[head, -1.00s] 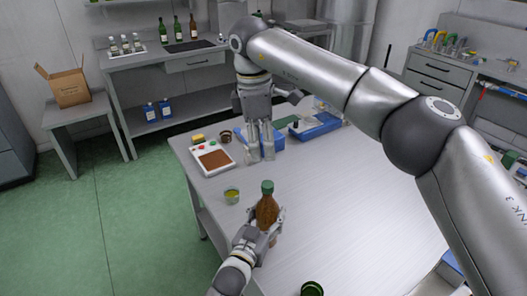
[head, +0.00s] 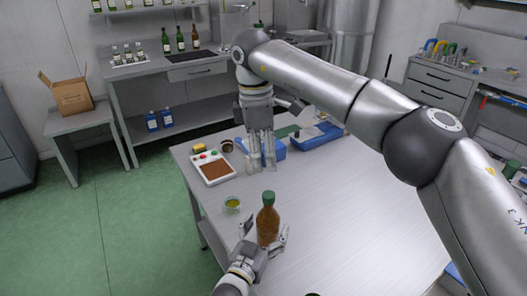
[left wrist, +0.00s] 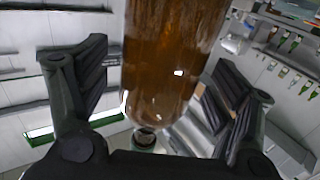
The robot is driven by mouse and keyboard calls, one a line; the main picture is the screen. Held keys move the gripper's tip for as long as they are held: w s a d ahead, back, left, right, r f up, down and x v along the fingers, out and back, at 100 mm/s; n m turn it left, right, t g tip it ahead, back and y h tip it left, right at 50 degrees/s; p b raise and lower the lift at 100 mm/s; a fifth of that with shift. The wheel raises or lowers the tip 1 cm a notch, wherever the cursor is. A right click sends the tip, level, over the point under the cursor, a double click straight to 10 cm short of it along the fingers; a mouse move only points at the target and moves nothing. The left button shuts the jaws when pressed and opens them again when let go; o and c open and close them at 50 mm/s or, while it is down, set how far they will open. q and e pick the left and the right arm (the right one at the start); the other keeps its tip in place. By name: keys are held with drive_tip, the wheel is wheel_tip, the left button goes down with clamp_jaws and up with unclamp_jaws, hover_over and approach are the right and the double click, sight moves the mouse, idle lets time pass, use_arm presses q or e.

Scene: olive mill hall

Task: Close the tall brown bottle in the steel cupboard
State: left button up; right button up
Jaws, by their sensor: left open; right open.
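A tall brown bottle (head: 267,224) with a green cap (head: 268,196) on its top stands upright on the steel table. My left gripper (head: 265,232) is open at the bottle's near side, low down, with its fingers spread to either side. In the left wrist view the brown bottle (left wrist: 172,60) fills the space between the two open fingers (left wrist: 160,100), with gaps on both sides. My right gripper (head: 261,166) is open and empty, pointing down over the far part of the table. I cannot make out for sure which unit is the steel cupboard.
A small bowl of yellow-green liquid (head: 232,204) stands left of the bottle. A white device with a brown plate (head: 214,168) and blue trays (head: 313,136) lie farther back. The table's right side (head: 360,220) is clear. A cardboard box (head: 70,93) stands at the back left.

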use_arm(q)
drive_tip(key=v, duration=1)
drive_tip(key=shift+s, duration=0.2)
drive_tip(key=shift+a+f, duration=0.1)
drive_tip(key=shift+a, duration=0.05)
